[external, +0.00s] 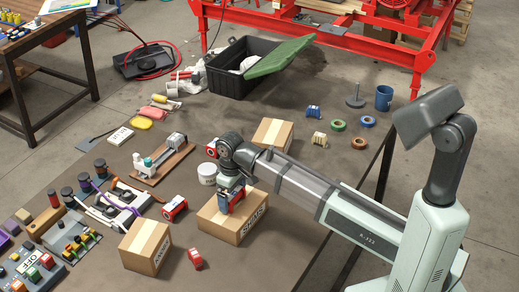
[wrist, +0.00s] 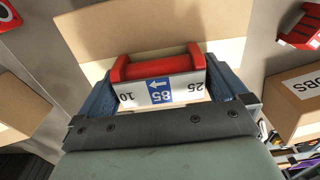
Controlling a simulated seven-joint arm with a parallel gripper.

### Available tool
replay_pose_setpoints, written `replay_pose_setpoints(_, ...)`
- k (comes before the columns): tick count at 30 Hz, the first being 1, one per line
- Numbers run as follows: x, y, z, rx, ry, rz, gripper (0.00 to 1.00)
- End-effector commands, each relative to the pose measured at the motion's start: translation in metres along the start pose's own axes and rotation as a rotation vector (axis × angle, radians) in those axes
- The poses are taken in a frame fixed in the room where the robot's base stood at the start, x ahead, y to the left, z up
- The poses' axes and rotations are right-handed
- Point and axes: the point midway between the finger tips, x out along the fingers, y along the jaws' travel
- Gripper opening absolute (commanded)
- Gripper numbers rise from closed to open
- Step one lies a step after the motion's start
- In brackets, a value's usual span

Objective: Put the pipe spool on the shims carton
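A red and white piece marked 10, 85 and 25 with a blue arrow label, which I take to be the pipe spool (wrist: 157,68), sits between my gripper's (wrist: 165,95) two blue-grey fingers. Both fingers press its ends. In the external view my gripper (external: 231,203) points down over the shims carton (external: 222,231), a brown box with a pale tape strip and SHIMS on its side. The piece is at or just above the carton top; I cannot tell whether it touches. The carton top (wrist: 150,30) also shows behind the piece in the wrist view.
A second carton (external: 143,250) stands front left, and a third (external: 272,135) behind. Red pieces lie at left (external: 174,208) and in front (external: 195,258). A white tub (external: 207,174) stands just behind the shims carton. The table is clear at front right.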

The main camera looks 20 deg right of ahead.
Motion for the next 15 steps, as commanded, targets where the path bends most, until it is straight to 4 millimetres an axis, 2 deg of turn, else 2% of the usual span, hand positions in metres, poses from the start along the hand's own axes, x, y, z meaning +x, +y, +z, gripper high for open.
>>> replay_pose_setpoints(8,-0.015,0.000,-0.001,0.000,0.001,0.000,1.00)
replay_pose_setpoints(15,-0.052,0.000,-0.001,0.000,0.003,0.000,1.00)
